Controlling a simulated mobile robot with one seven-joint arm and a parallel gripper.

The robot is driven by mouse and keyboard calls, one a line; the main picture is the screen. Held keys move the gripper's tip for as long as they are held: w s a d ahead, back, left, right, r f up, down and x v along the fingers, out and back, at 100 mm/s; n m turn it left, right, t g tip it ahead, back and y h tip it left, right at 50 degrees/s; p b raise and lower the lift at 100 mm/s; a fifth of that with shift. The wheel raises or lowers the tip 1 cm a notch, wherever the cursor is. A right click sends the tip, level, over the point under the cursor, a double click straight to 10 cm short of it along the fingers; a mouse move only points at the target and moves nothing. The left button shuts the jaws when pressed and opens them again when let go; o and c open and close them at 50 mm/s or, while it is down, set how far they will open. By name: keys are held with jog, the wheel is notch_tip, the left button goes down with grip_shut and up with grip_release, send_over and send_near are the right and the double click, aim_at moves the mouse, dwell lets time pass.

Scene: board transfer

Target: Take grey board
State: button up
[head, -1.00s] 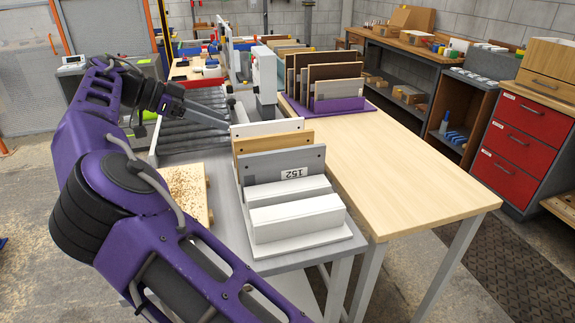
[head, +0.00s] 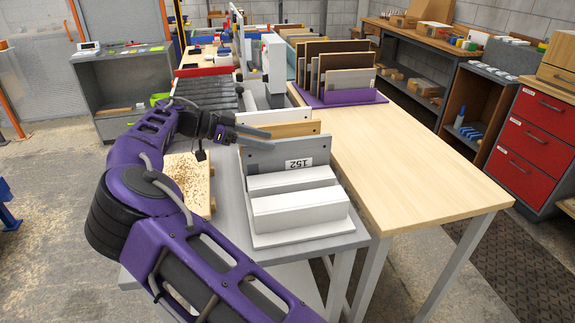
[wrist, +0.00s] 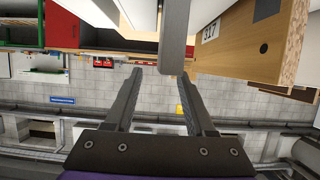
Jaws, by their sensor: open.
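The grey board (head: 287,157), labelled 152, stands upright in a white slotted rack (head: 302,236) on the grey table. A wood-coloured board (head: 297,129) and a white board (head: 262,117) stand behind it. My gripper (head: 271,140) is open and empty at the grey board's upper left corner in the head view. In the wrist view, a grey board edge (wrist: 176,35) lies just beyond the tips of my gripper (wrist: 160,72), towards the right finger. A wooden board (wrist: 240,55) labelled 317 is right beside it. Contact with the fingers cannot be told.
A purple rack (head: 345,98) with several boards stands at the far end of the light wooden table (head: 400,150), whose near part is clear. A chip-strewn board (head: 188,180) lies left of the white rack. A red drawer cabinet (head: 522,120) is at the right.

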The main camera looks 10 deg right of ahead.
aim_at(281, 141)
jog(key=shift+r+x, duration=0.1)
jog(key=shift+x, duration=1.65)
jog(key=shift+r+x, duration=0.15)
jog(key=shift+x, duration=1.65)
jog(key=shift+w, duration=0.2)
grip_shut()
